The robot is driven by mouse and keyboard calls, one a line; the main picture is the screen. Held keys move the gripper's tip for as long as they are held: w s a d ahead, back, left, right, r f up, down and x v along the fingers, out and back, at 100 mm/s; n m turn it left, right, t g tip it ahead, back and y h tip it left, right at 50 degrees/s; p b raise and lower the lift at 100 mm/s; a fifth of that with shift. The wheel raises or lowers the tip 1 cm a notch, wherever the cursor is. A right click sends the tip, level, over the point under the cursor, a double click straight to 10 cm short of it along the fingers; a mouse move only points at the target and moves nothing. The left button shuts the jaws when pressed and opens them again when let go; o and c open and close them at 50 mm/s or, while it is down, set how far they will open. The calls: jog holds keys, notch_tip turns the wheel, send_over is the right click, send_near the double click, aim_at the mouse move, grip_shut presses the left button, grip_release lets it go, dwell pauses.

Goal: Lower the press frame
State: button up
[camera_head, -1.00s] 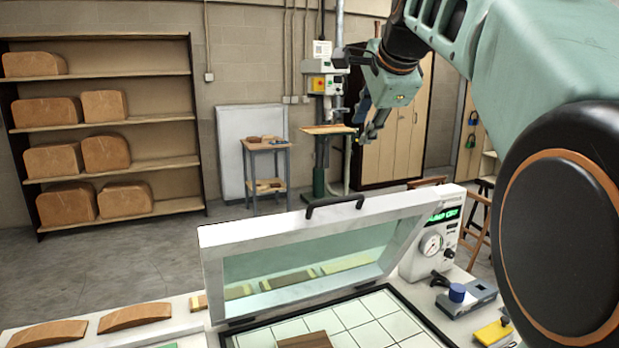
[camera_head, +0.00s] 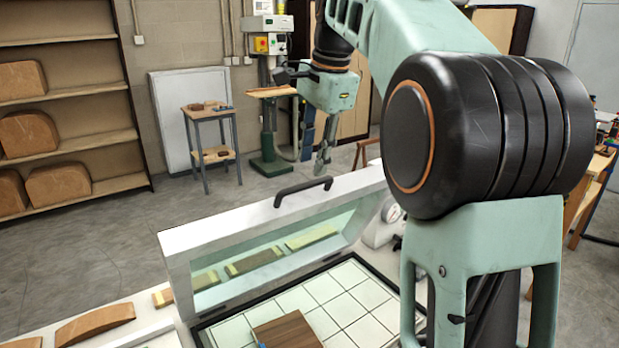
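The press frame (camera_head: 180,262) is a white frame with a clear pane, raised and tilted up over the press bed. Its black handle (camera_head: 303,190) is on the top edge. The gridded press bed (camera_head: 345,300) lies below, with a brown wooden piece (camera_head: 287,330) on it near the front. My gripper (camera_head: 322,163) points down just above and behind the right end of the handle in the picture, apart from it as far as I can see. Its fingers look narrow and close together, too small to tell if open or shut.
My arm hides most of the control unit (camera_head: 378,226) on the right. Curved wooden pieces (camera_head: 95,325) lie on the bench at left. Shelves (camera_head: 70,100) with wooden blocks, a small table (camera_head: 208,113) and a drill press (camera_head: 268,100) stand behind. The floor between is clear.

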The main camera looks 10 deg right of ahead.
aim_at(310, 185)
jog(key=x, duration=0.5)
grip_shut()
dwell(0.3)
